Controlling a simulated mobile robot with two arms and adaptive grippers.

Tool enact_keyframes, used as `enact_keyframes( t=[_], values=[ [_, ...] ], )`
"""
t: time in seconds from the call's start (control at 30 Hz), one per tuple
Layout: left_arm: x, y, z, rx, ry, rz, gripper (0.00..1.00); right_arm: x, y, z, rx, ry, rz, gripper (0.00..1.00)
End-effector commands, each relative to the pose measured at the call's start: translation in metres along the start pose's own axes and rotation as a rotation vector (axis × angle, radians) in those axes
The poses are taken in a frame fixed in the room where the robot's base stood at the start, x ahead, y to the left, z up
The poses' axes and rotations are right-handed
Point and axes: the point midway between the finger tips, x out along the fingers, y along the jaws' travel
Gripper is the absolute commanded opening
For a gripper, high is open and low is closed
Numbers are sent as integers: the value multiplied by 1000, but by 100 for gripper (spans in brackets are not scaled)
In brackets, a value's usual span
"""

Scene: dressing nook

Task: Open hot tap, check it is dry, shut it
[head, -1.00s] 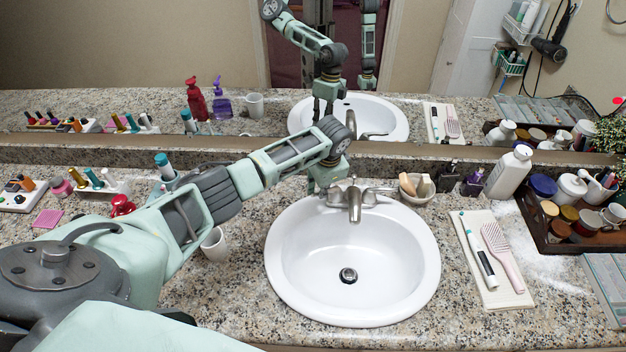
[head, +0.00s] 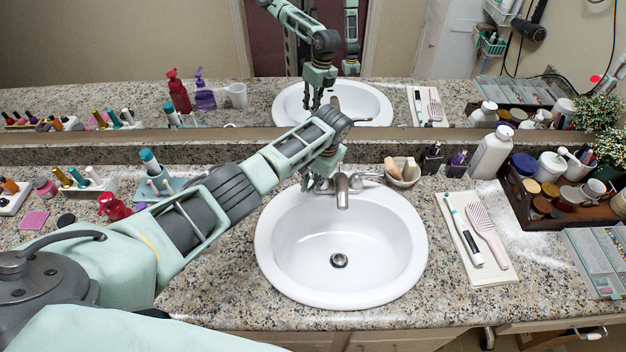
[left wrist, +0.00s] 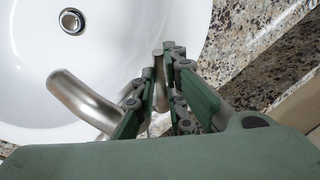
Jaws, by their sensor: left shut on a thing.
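The silver tap (head: 342,190) stands at the back rim of the white basin (head: 285,245). Its curved spout (left wrist: 82,98) shows in the left wrist view, with no water visible coming from it. My left gripper (head: 312,186) is at the left side of the tap. In the left wrist view its fingers (left wrist: 158,95) are closed around a silver lever handle (left wrist: 158,72), the left one, which they partly hide. The right lever (head: 368,177) stands free. The basin looks empty, with its drain (head: 338,260) uncovered. My right gripper is out of view.
A bowl (head: 402,172) stands right of the tap. A towel with a toothbrush and a pink hairbrush (head: 487,235) lies right of the basin. A white bottle (head: 490,153) and a dark tray (head: 530,220) are further right. A red pump bottle (head: 113,207) stands left, near my arm.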

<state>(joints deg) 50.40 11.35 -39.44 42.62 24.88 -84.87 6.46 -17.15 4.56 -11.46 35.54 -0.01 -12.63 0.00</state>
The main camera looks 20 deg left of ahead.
Motion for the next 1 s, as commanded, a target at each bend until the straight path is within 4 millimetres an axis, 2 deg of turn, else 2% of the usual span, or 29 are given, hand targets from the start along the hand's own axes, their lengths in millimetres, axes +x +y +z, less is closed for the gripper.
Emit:
enact_keyframes(
  t=[0.27,0.3,0.5,0.83,1.0],
  values=[
    [0,3,0,3,0,5,0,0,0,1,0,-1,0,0],
    [0,3,0,3,0,4,13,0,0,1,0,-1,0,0],
    [0,2,0,2,1,3,29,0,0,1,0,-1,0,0],
    [-3,1,-1,2,2,1,29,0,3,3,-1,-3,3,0],
    [-21,1,-2,3,5,2,29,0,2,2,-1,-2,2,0]
  ],
)
